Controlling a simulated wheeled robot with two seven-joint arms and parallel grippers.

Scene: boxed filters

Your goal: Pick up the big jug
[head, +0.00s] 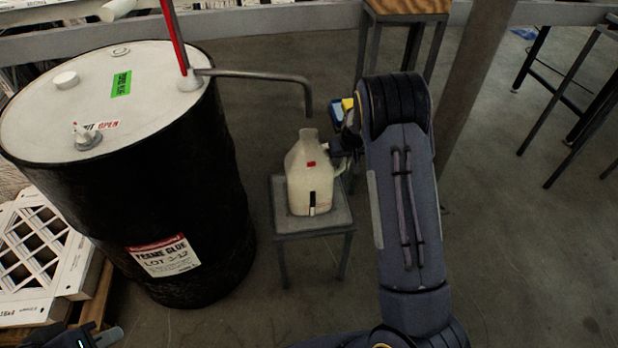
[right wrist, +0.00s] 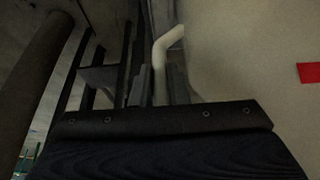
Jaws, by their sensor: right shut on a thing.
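The big jug (head: 302,182) is pale, with a red mark and a dark strip on its front. It stands upright on a small grey stool (head: 335,216), below the end of the drum's bent pipe. My right gripper (head: 343,150) is at the jug's right side, partly hidden by my arm. In the right wrist view, its fingers (right wrist: 160,88) are shut on the jug's handle (right wrist: 164,52), and the jug's body (right wrist: 245,50) fills the right side. My left gripper (head: 105,338) shows only partly at the bottom left edge, away from the jug; its jaws are unclear.
A large black drum (head: 150,200) with a white lid stands left of the stool. Its bent pipe (head: 260,76) reaches out above the jug. White boxed filters (head: 38,255) lie at the left. A wood-topped stool (head: 408,7) stands behind. Open floor lies at the right.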

